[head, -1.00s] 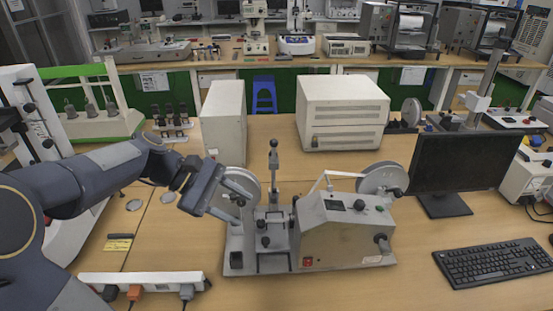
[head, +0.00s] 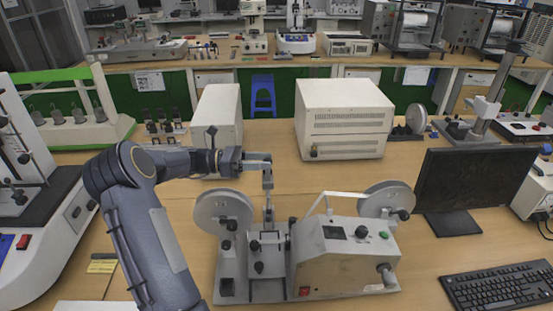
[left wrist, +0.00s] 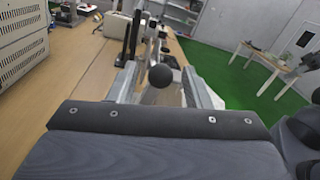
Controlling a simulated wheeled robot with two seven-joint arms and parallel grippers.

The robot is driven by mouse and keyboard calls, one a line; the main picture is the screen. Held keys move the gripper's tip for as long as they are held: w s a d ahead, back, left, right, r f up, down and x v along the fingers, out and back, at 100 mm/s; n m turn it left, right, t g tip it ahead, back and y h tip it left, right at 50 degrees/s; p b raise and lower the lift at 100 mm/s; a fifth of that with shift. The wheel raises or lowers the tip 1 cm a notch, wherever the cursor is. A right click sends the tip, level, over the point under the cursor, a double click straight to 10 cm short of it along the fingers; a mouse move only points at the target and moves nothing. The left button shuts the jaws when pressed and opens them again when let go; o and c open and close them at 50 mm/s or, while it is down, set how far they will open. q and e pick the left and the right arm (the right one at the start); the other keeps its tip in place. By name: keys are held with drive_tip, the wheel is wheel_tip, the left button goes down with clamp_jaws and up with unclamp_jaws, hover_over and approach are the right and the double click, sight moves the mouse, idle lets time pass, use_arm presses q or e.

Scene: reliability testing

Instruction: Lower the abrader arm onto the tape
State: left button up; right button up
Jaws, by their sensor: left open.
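The grey-white abrader machine (head: 345,262) stands on the wooden table, with a reel at its left and another at its right. The abrader arm (head: 268,210) stands upright at its left part, its top mostly hidden behind my gripper in the head view. My left gripper (head: 266,173) is open at the top of this arm. In the left wrist view, the arm's black ball knob (left wrist: 160,76) shows between the two open fingers (left wrist: 163,90); I cannot tell whether they touch it. The tape cannot be made out clearly. My right gripper is not in view.
A cream box (head: 343,118) and a narrower box (head: 217,120) stand behind the machine. A monitor (head: 462,190) and keyboard (head: 505,287) are on the right. A test stand (head: 30,200) is on the left. Table between the boxes and machine is clear.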

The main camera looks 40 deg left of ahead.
use_arm(q)
drive_tip(key=x, duration=0.3)
drive_tip(key=shift+w+d+p, duration=0.2)
drive_tip(key=shift+d+p, duration=0.15)
clamp_jaws()
